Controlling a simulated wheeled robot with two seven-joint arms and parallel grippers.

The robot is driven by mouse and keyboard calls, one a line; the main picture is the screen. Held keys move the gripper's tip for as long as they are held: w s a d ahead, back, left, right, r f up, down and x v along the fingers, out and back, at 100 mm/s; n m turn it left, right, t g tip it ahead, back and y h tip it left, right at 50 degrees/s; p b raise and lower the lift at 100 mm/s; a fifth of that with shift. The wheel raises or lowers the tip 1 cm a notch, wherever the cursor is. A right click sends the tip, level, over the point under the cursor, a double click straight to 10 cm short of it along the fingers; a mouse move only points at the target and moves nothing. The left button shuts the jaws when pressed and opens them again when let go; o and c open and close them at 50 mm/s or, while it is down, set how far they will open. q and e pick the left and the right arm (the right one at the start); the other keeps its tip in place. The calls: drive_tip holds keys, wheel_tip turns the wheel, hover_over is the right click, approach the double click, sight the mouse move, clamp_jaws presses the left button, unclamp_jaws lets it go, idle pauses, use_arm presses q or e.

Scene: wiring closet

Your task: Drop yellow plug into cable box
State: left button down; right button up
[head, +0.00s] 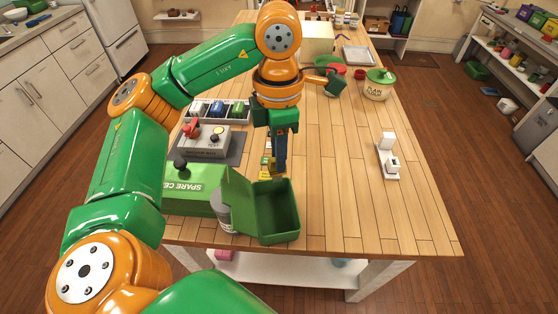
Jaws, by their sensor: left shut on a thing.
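My left gripper (280,170) points down from the arm above the table, just behind an open green box (282,222). It is shut on a small yellow thing, which looks like the yellow plug (278,174); the fingers hide much of it. The green box stands near the table's front edge, with its lid (237,198) raised on the left side. I take it for the cable box, as no label on it is readable. The plug shows near the box's back rim; I cannot tell its exact height above it. My right gripper is not in view.
A green case marked "SPARE CE..." (190,186) and a grey can (223,212) stand left of the box. Behind them are a grey panel with knobs (205,141) and a tray of coloured items (218,110). A white fixture (389,160) stands right, with bare tabletop between.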

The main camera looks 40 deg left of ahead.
sight(275, 176)
use_arm(q)
drive_tip(key=f+b, duration=0.1)
drive_tip(key=f, duration=0.1)
drive_tip(key=s+f+b, duration=0.1)
drive_tip(key=f+b, duration=0.1)
drive_tip(key=f, duration=0.1)
drive_tip(key=shift+s+f+b, duration=0.1)
drive_tip(key=shift+b, duration=0.2)
drive_tip(key=shift+s+f+b, duration=0.25)
drive_tip(key=shift+f+b, duration=0.1)
drive_tip(key=shift+w+f, duration=0.15)
drive_tip(key=shift+f, duration=0.15)
wheel_tip(275, 176, down, 5)
drive_tip(key=b, duration=0.4)
drive_tip(key=shift+w+f+b, duration=0.15)
drive_tip(key=shift+b, duration=0.15)
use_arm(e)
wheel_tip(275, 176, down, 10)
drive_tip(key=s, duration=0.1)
use_arm(q)
drive_tip(key=c, duration=0.7)
unclamp_jaws()
wheel_tip(275, 176, up, 7)
drive_tip(key=shift+r+p, duration=0.15)
drive_tip(key=shift+p, duration=0.9)
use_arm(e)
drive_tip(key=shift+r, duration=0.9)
